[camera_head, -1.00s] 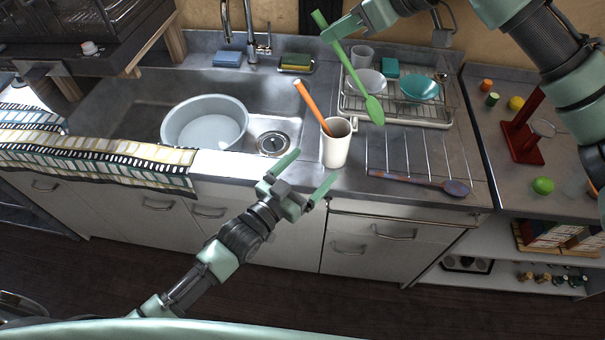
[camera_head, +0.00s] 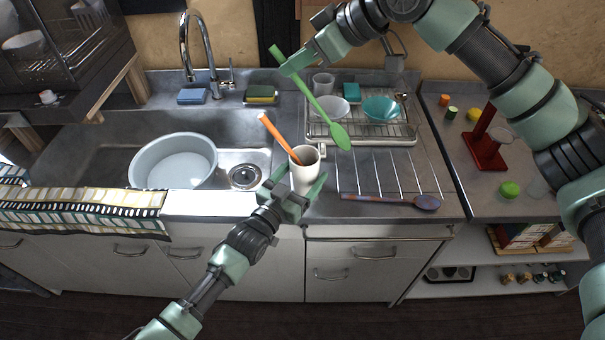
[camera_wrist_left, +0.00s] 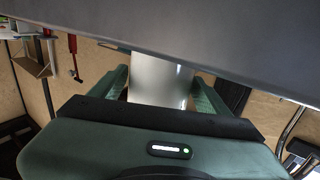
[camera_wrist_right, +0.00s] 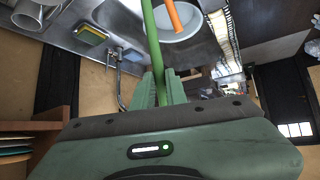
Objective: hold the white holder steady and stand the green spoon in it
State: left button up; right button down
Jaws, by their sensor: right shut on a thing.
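The white holder (camera_head: 305,172) stands upright near the counter's front edge, with an orange-handled utensil (camera_head: 275,133) leaning in it. My left gripper (camera_head: 297,183) is open, with one finger on each side of the holder's body; the left wrist view shows the holder (camera_wrist_left: 160,82) between the fingers, but contact is unclear. My right gripper (camera_head: 290,66) is shut on the green spoon (camera_head: 318,104) near its upper handle end. The spoon is tilted, its bowl pointing down to the right, and appears above and right of the holder. The right wrist view shows the spoon's handle (camera_wrist_right: 152,40) between the fingers.
A wire dish rack (camera_head: 400,138) with bowls stands behind. A purple-ended spoon (camera_head: 425,202) lies right of the holder. The sink with a grey basin (camera_head: 172,145) is to the left. A red stand (camera_head: 485,150) is at far right.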

aim_at(318, 110)
pick_arm(q)
jog(key=c, duration=1.4)
jog(key=shift+f, duration=0.1)
jog(key=shift+c, duration=0.2)
pick_arm(e)
notch_tip(318, 110, down, 13)
jog(key=c, duration=1.3)
grip_release()
jog(key=shift+c, duration=0.2)
jog(key=shift+d, duration=0.1)
jog(key=v, duration=1.2)
